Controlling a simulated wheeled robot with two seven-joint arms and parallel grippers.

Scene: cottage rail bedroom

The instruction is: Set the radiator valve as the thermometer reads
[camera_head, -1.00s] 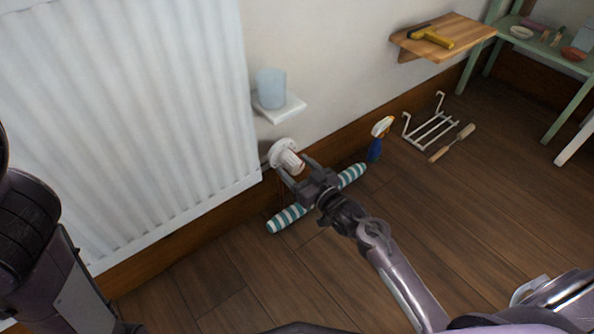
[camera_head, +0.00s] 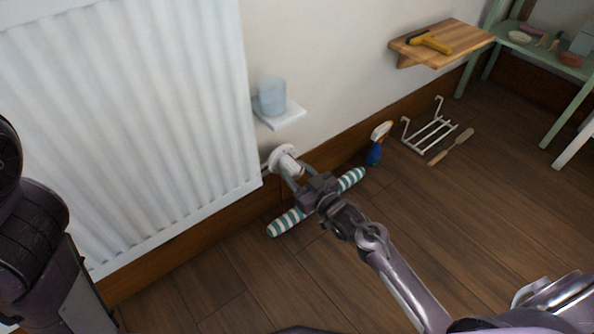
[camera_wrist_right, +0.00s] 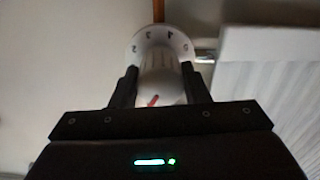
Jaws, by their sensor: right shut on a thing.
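The white radiator valve (camera_head: 283,157) sits at the lower right corner of the white radiator (camera_head: 120,120). My right gripper (camera_head: 294,170) reaches it from the front right, its jaws shut on the knob. In the right wrist view the knob (camera_wrist_right: 160,62) lies between the two fingers (camera_wrist_right: 158,88). I cannot make out a thermometer.
A striped roll (camera_head: 287,221) lies on the floor beneath my right gripper. A small shelf (camera_head: 288,117) with a blue cup (camera_head: 271,97) is above the valve. A spray bottle (camera_head: 376,145), white rack (camera_head: 430,134) and brush (camera_head: 452,146) stand or lie to the right.

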